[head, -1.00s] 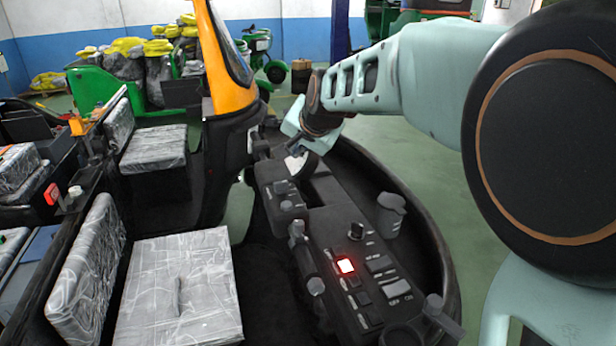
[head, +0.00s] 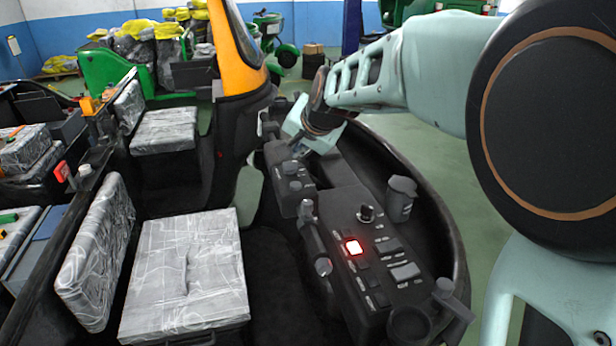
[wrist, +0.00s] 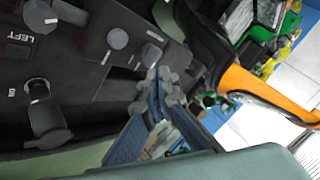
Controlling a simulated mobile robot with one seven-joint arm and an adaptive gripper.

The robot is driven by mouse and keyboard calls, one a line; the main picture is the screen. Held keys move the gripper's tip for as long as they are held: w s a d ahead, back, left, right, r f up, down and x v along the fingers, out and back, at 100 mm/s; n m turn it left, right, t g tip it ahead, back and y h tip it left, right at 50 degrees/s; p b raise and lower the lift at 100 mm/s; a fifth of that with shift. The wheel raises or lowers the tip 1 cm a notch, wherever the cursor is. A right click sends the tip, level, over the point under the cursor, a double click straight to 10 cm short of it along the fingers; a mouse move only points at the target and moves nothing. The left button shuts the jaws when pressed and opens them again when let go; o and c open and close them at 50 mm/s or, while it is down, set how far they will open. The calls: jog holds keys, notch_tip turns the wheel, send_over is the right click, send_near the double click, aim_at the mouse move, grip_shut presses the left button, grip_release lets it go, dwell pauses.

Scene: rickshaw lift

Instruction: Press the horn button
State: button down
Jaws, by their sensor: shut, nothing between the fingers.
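The dark control console (head: 345,215) of the vehicle runs along the middle of the head view, with knobs, levers and small buttons. No button can be read as the horn. My gripper (head: 296,152) is over the far end of the console in the head view, partly hidden by my wrist. In the wrist view my gripper's fingertips (wrist: 158,88) are together and empty, close to the dark panel with round knobs (wrist: 117,38) and a "LEFT" label (wrist: 44,20). I cannot tell whether they touch the panel.
A grey cup-like part (head: 401,198) and a dark curved rim (head: 450,240) lie to the console's right. An orange pillar (head: 240,65) rises beyond its far end. Wrapped seats (head: 185,270) are at the left. Green floor (head: 425,150) is open to the right.

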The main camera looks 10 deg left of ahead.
aim_at(297, 186)
notch_tip(297, 186, down, 6)
jog(key=b, duration=0.4)
jog(key=shift+f, duration=0.1)
dwell(1.1)
jog(key=shift+f+b, duration=0.35)
jog(key=shift+b, duration=0.1)
jog(key=shift+f+b, duration=0.4)
jog(key=shift+f, duration=0.1)
dwell(0.7)
jog(key=shift+r+p, duration=0.75)
jog(key=shift+r, duration=0.2)
jog(key=shift+r+p, duration=1.95)
jog(key=shift+r, duration=0.55)
